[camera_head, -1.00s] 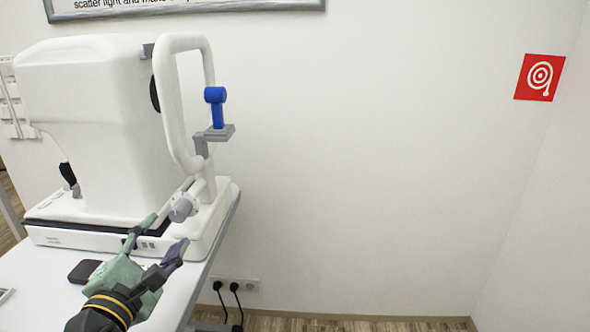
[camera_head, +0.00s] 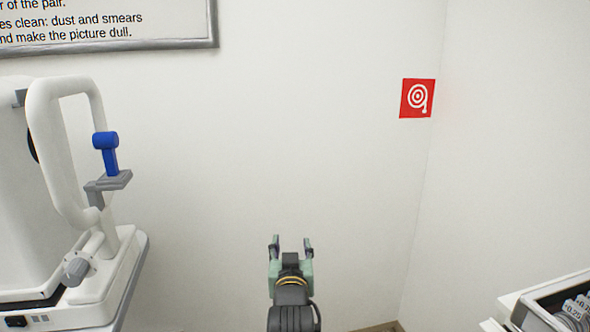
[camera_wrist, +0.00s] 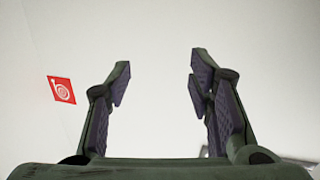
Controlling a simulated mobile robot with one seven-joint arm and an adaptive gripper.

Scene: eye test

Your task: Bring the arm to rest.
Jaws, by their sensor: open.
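My gripper (camera_head: 291,243) is in the lower middle of the head view, pointing away toward the bare white wall. Its two fingers stand apart with nothing between them. In the wrist view my gripper (camera_wrist: 157,80) also shows open and empty, with only pale wall beyond the fingertips. It stands to the right of the white eye-test machine (camera_head: 110,270), clear of it. The lower part of my arm is cut off by the bottom edge of the head view.
A blue piece (camera_head: 106,145) sits on the machine's grey bracket at the left. A red hose sign (camera_head: 417,98) hangs on the wall near the corner. A white case (camera_head: 512,304) with labelled round items stands at the lower right. The space around my gripper looks free.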

